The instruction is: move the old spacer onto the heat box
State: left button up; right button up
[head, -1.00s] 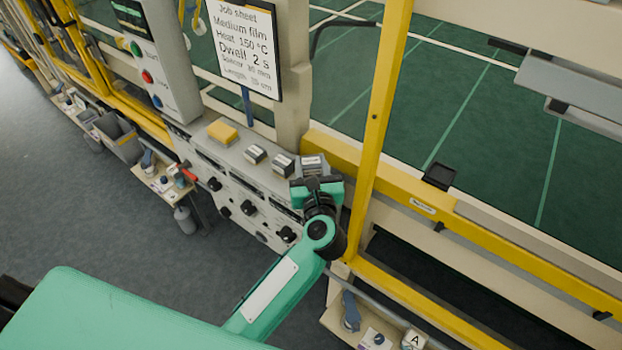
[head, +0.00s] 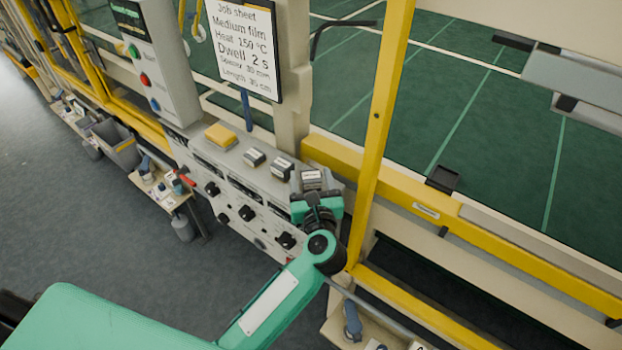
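A small grey-and-white block (head: 312,179), which I take to be the old spacer, is at my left gripper (head: 312,190), near the right end of the grey box with knobs (head: 240,189). That box looks like the heat box. The block moves along with the gripper, so the gripper appears shut on it; the green gripper body hides the block's lower part and most of the fingers. Two similar blocks, one to the left (head: 254,158) and one nearer (head: 282,169), sit on the box top with a yellow block (head: 220,135). My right gripper is not in view.
A yellow upright post (head: 377,130) stands right of the gripper, with a yellow rail (head: 420,209) running right. A job sheet (head: 243,48) and a button box (head: 150,75) rise behind. Small side tables (head: 164,192) are at left.

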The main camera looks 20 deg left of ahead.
pick_arm(q)
jog(key=shift+r, duration=0.1)
jog(key=shift+s+d+f, duration=0.15)
jog(key=shift+s+f, duration=0.05)
jog(key=shift+s, duration=0.1)
jog(key=b+v, duration=0.5)
jog(key=v, duration=0.6)
jog(key=shift+s+r, duration=0.15)
jog(key=shift+r, duration=0.15)
